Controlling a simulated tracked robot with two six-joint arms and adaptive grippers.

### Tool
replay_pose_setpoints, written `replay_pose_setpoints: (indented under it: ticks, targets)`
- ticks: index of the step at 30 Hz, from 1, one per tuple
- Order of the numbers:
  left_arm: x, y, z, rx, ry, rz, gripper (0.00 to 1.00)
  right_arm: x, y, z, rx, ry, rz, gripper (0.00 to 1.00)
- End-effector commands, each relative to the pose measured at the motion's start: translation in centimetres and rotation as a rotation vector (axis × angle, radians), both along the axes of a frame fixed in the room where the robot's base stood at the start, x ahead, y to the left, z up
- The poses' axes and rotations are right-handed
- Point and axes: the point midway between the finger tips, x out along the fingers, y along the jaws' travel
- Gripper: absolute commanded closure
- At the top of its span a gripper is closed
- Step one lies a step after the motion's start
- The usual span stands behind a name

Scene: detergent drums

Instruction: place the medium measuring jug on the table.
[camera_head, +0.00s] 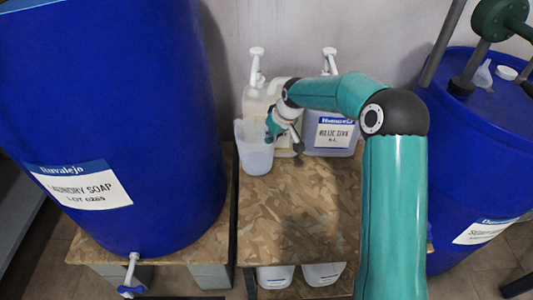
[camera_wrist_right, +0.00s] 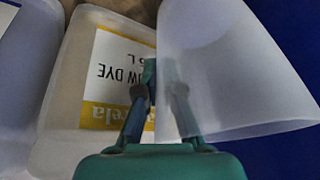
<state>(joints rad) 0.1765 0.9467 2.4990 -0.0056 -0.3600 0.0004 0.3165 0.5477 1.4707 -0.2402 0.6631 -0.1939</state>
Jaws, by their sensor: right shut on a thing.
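The measuring jug (camera_head: 255,152), whitish and translucent, is at the left back of the wooden table (camera_head: 300,215), in front of the pump bottles. My right gripper (camera_head: 273,130) is shut on the jug's right side. In the right wrist view the jug (camera_wrist_right: 235,75) fills the right half, with my right gripper (camera_wrist_right: 165,95) at its wall. The jug looks upright in the head view; I cannot tell whether its base touches the table. My left gripper is not in view.
A yellow-dye container (camera_head: 262,100) and a second labelled container (camera_head: 333,135) stand at the table's back. A large blue drum (camera_head: 120,110) is close on the left; another (camera_head: 480,150) stands right. The table's front and middle are clear. More containers (camera_head: 275,276) sit below.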

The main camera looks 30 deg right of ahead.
Motion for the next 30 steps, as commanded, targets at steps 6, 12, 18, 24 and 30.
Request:
replay_pose_setpoints:
  ticks: [6, 12, 18, 24, 30]
  targets:
    - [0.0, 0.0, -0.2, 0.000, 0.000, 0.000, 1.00, 0.3, 0.4, -2.0, 0.000, 0.000, 0.006, 1.00]
    - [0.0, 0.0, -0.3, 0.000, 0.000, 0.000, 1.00, 0.4, 0.5, -4.9, -0.001, -0.001, 0.007, 1.00]
    - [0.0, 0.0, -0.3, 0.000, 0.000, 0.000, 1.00, 0.4, 0.5, -5.5, -0.001, -0.003, 0.007, 1.00]
    - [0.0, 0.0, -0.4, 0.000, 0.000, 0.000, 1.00, 0.4, 0.5, -5.6, -0.001, -0.002, 0.008, 0.91]
    - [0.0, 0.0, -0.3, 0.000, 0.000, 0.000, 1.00, 0.4, 0.5, -5.5, 0.000, -0.002, 0.008, 0.69]
